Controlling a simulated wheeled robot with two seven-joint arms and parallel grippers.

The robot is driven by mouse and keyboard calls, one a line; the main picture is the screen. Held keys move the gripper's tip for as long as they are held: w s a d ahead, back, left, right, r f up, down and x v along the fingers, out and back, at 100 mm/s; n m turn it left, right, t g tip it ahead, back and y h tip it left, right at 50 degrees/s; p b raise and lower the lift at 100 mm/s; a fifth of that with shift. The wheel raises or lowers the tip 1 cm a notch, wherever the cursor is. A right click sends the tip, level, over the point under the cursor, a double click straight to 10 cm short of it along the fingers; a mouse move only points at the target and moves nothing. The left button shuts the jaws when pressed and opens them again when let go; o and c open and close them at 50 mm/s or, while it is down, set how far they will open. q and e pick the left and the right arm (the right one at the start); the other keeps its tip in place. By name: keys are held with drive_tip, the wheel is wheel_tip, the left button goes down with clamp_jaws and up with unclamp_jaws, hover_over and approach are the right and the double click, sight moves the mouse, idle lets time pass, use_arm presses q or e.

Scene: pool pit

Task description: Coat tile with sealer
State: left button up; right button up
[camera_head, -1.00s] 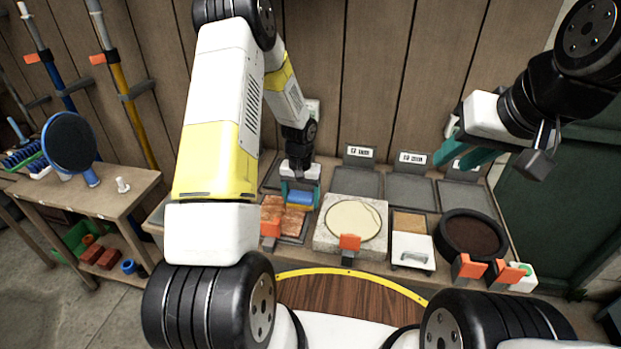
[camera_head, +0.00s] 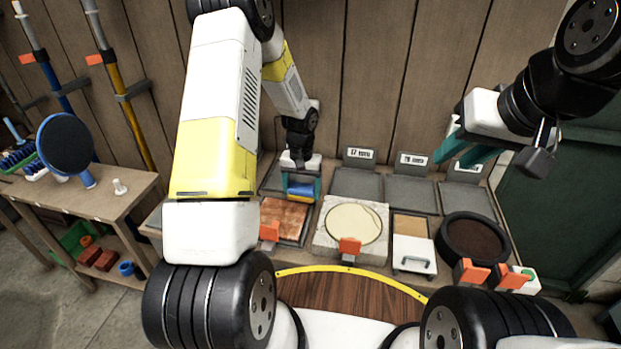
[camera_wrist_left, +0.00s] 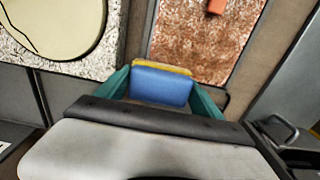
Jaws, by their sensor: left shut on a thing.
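The reddish-brown mottled tile (camera_head: 284,217) lies in a dark tray on the bench, and also shows in the wrist view (camera_wrist_left: 200,40). My left gripper (camera_head: 301,190) is shut on a blue and yellow sponge (camera_head: 300,195), which also shows between teal fingers in the wrist view (camera_wrist_left: 160,84). The sponge is at the tile's far right corner; whether it touches is unclear. Right of the tile, a speckled stone slab (camera_head: 327,245) bears a pale cream disc (camera_head: 353,223). My right gripper (camera_head: 466,150) has teal fingers apart, empty above the bench's right side.
Beside the slab are a white handled box (camera_head: 413,258) and a round black-rimmed pan of brown material (camera_head: 472,238). Grey pads (camera_head: 409,194) with label stands line the back. Orange clips (camera_head: 349,248) stand at the front edge. A side table (camera_head: 110,200) is at left.

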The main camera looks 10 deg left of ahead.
use_arm(q)
drive_tip(key=shift+r, duration=2.75)
